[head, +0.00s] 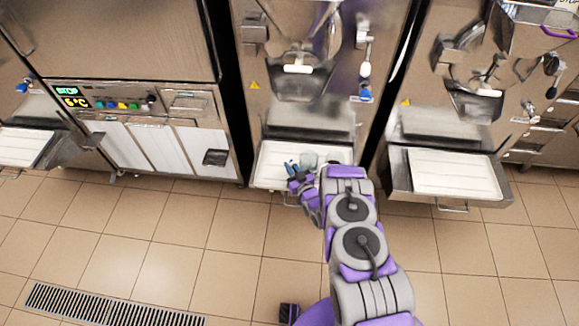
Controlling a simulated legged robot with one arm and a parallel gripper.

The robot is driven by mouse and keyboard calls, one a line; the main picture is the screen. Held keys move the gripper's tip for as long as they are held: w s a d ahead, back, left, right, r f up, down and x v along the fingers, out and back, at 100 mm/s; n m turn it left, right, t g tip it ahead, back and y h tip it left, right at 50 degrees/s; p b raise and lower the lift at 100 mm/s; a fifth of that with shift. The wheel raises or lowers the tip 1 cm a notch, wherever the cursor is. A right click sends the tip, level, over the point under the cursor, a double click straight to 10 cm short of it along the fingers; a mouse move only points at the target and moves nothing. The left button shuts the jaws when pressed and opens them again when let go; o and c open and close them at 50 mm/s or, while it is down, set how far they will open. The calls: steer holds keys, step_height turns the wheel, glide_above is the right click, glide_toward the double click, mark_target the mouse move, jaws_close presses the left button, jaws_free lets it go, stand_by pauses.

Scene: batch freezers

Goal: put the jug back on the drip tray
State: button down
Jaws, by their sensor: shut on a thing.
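My gripper (294,172) is at the front of the drip tray (274,160) under the middle freezer. It is shut on the jug (309,160), a small greyish rounded shape just beyond the fingers. The jug appears over the white surface of the tray. My wrist and the fingers hide part of it, and I cannot tell whether its base touches the tray. The drip tray is white and framed in metal, and my arm covers its right front part.
Another white drip tray (455,175) juts out under the right freezer (465,80). A third tray (22,145) is at the left edge. The control panel (105,100) shows green and yellow readouts. A floor drain grate (110,305) lies at lower left. The tiled floor is mostly clear.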

steer(key=c, duration=1.5)
jaws_free()
steer(key=shift+f, duration=0.1)
steer(key=shift+o, duration=0.7)
steer(key=shift+a, duration=0.25)
steer(key=shift+o, duration=1.3)
steer(key=shift+a+f, duration=0.15)
steer(key=shift+a, duration=0.75)
steer(key=shift+d+r, duration=0.3)
steer(key=shift+d, duration=0.35)
steer(key=p+v, duration=0.3)
steer(key=v, duration=0.9)
steer(key=shift+p, duration=0.35)
steer(key=shift+a+f, duration=0.1)
steer(key=shift+a, duration=0.25)
